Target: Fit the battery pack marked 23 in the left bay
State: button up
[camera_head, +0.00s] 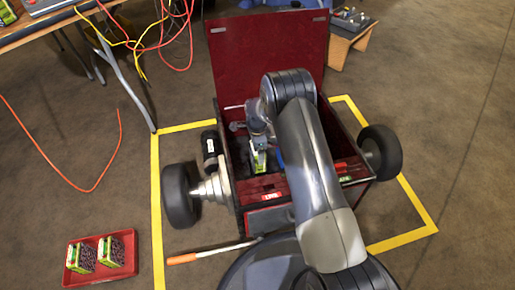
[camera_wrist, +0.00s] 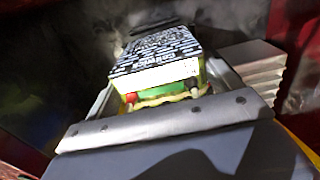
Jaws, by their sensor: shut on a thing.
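My gripper (camera_head: 258,146) reaches down into the left part of the open dark-red box (camera_head: 244,205). It is shut on a battery pack (camera_head: 259,162), which shows a white and yellow-green side. In the wrist view the same pack (camera_wrist: 158,58) sits between the jaws (camera_wrist: 165,80), with a dark printed face, a pale edge, and a red and a dark terminal on a green end. Its marking cannot be read. The bay under it is dark and mostly hidden, so I cannot tell whether the pack touches the floor or walls.
A red tray (camera_head: 72,285) with two similar packs (camera_head: 110,251) lies on the floor at lower left. The box's lid (camera_head: 255,60) stands open behind. Wheels (camera_head: 180,195) flank the box. An orange-handled rod (camera_head: 190,257) lies in front. A silver ribbed block (camera_wrist: 250,65) is close right of the pack.

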jog(key=shift+w+f+b, duration=0.1)
jog(key=shift+f+b, duration=0.3)
jog(key=shift+f, duration=0.1)
jog(key=o, duration=1.8)
jog(key=shift+o, duration=0.4)
jog(key=shift+f, duration=0.1)
notch_tip(320, 180, up, 11)
jog(key=p, duration=0.4)
jog(key=shift+w, duration=0.1)
jog(key=f+b, duration=0.4)
jog(key=f, duration=0.7)
jog(key=shift+s+f, duration=0.1)
jog(key=shift+s, duration=0.1)
jog(key=shift+r+p, duration=0.3)
jog(key=shift+r, duration=0.2)
jog(key=shift+f, duration=0.1)
